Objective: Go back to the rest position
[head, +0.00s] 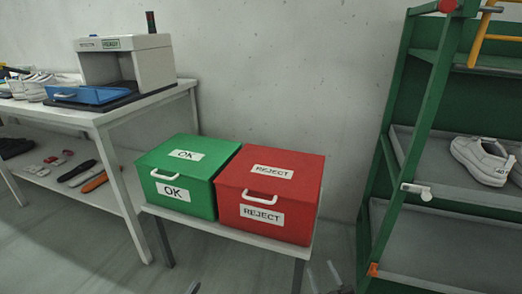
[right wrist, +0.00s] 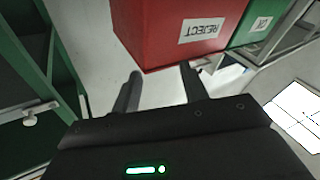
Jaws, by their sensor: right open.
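My right gripper (head: 324,278) shows at the bottom edge of the head view, in front of the small table with the two boxes. In the right wrist view its two dark fingers (right wrist: 162,82) stand apart with nothing between them. The red REJECT box (head: 270,194) lies beyond the fingertips, and it also shows in the right wrist view (right wrist: 165,32). A small grey tip at the bottom edge of the head view seems to be my left gripper (head: 193,287); most of it is out of frame.
A green OK box (head: 188,175) stands left of the red box; both are closed. A white bench (head: 110,117) at left bears a grey machine (head: 125,62) with a blue tray (head: 90,95). A green rack (head: 420,140) with a white shoe (head: 483,160) stands at right.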

